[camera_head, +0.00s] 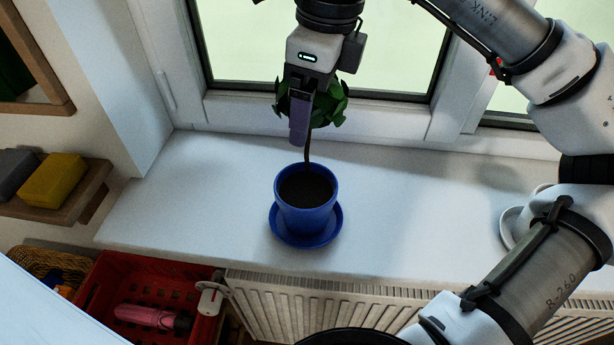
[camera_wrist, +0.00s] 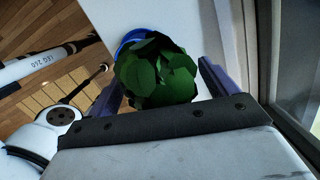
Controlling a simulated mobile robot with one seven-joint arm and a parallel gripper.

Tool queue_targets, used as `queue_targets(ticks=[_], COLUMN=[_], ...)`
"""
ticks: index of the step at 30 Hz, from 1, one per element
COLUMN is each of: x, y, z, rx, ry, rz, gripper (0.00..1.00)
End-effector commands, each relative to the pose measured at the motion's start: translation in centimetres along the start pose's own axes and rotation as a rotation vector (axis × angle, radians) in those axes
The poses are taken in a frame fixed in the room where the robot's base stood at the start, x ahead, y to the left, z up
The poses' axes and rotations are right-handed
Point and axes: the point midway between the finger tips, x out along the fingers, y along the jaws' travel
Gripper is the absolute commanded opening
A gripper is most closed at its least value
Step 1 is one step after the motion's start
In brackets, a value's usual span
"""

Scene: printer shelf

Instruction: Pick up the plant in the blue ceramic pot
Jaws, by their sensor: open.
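The plant stands upright in a blue ceramic pot (camera_head: 306,218) on a blue saucer on the white windowsill. Its thin stem rises from dark soil to a green leafy crown (camera_head: 331,112), partly hidden behind my gripper in the head view. My gripper (camera_head: 299,128) is above the pot at crown height, pointing down. In the wrist view the leaves (camera_wrist: 156,72) lie between the two purple fingers of my open gripper (camera_wrist: 158,84), and only a strip of the blue pot shows behind them. I cannot tell whether the fingers touch the leaves.
A window stands behind the sill (camera_head: 190,190). A white cup and saucer (camera_head: 512,226) sit at the right, partly behind my arm. A radiator (camera_head: 300,300) and a red crate (camera_head: 100,290) are below. A shelf at the left holds a yellow block (camera_head: 52,181).

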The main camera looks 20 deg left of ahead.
Motion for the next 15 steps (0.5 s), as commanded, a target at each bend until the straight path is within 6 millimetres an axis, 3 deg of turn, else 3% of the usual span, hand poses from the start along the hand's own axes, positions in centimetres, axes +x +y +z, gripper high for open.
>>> queue_targets(ticks=[2, 15], x=[-0.02, -0.06], y=[0.0, 0.0], z=[0.0, 0.0], rx=[0.0, 0.0], ry=[0.0, 0.0], rz=[0.0, 0.0], gripper=[0.83, 0.25])
